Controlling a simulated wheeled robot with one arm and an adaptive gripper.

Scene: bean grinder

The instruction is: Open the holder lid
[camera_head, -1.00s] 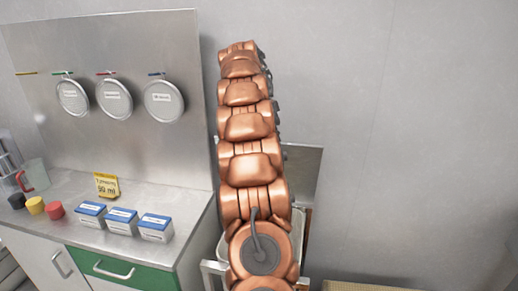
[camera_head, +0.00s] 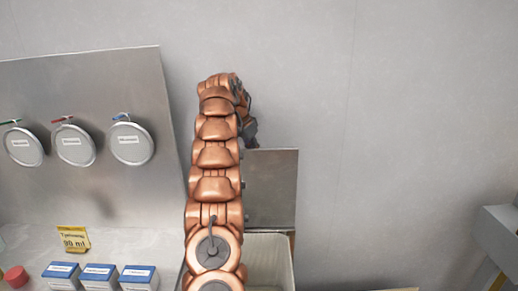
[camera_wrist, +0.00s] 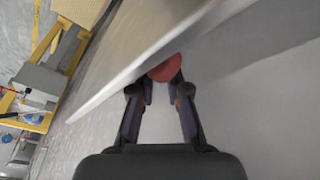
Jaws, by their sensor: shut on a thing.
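A grey metal plate, which looks like the holder lid (camera_head: 272,190), stands upright behind a pale open box that looks like the holder (camera_head: 285,262). My copper arm hides the left part of both. In the wrist view the lid (camera_wrist: 140,50) is a large slanted plate above my fingers. My gripper (camera_wrist: 162,88) is shut on a red rounded piece, which looks like a knob (camera_wrist: 165,68) at the lid's face. How the knob joins the lid is hidden. In the head view my fingertips are hidden behind the arm.
A steel counter (camera_head: 120,240) on the left bears blue-topped boxes (camera_head: 97,275), a yellow card (camera_head: 74,240) and a red cap (camera_head: 15,277). Round white-labelled discs (camera_head: 132,143) hang on the steel panel above. A grey unit (camera_head: 502,240) stands at the right. The wall between is bare.

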